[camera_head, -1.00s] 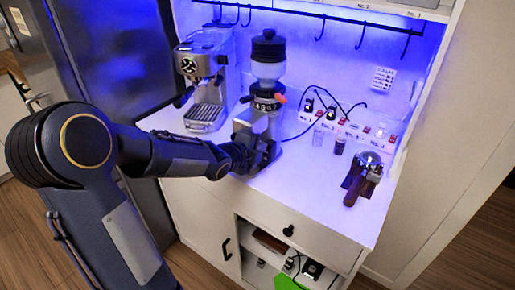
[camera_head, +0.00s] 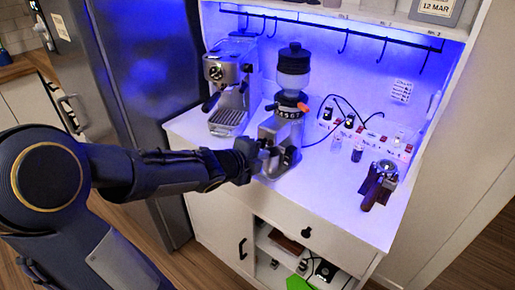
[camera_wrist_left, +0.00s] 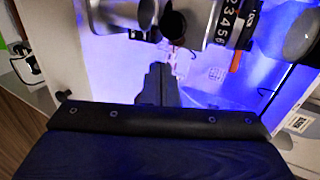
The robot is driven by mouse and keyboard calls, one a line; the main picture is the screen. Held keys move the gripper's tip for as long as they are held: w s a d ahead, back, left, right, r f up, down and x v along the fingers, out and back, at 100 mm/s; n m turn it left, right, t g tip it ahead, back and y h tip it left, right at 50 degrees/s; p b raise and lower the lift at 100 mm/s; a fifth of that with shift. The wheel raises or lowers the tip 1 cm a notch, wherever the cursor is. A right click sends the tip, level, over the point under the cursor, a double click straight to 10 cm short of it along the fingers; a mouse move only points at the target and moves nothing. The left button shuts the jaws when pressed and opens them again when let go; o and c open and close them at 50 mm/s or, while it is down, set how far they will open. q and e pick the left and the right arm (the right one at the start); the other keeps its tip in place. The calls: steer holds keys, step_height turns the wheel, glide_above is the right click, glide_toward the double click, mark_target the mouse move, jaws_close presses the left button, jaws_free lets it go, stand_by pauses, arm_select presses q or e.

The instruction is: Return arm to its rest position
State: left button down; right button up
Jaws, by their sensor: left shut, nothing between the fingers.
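My left arm comes in from the left in the head view and reaches over the front edge of the white counter (camera_head: 330,215). My left gripper (camera_head: 272,160) is shut and empty, just in front of the grinder (camera_head: 293,72); the head view does not show whether it touches the grinder. In the left wrist view the shut fingers (camera_wrist_left: 158,82) point towards the counter's back, below the grinder's numbered dial (camera_wrist_left: 228,22). My right gripper is not in view.
An espresso machine (camera_head: 229,85) stands left of the grinder. A portafilter with a brown handle (camera_head: 377,187) rests at the counter's right. Two small containers (camera_head: 357,150) stand near the sockets. Hooks hang from a rail (camera_head: 330,23). An open shelf (camera_head: 300,262) lies below.

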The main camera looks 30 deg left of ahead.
arm_select(q)
steer(key=shift+v, duration=0.8)
steer(key=shift+r, duration=0.15)
steer(key=s+d+f+n+g+h, duration=0.1)
steer(key=s+d+n+g, duration=0.2)
steer(key=s+d+n, duration=0.3)
steer(key=s+d+f+n+g+h, duration=0.1)
steer(key=s+d+n+g, duration=0.3)
steer(key=s+n, duration=1)
steer(key=shift+s+d+f+n+h, duration=0.35)
steer(key=shift+s+d+f, duration=0.2)
steer(key=shift+s+d, duration=0.55)
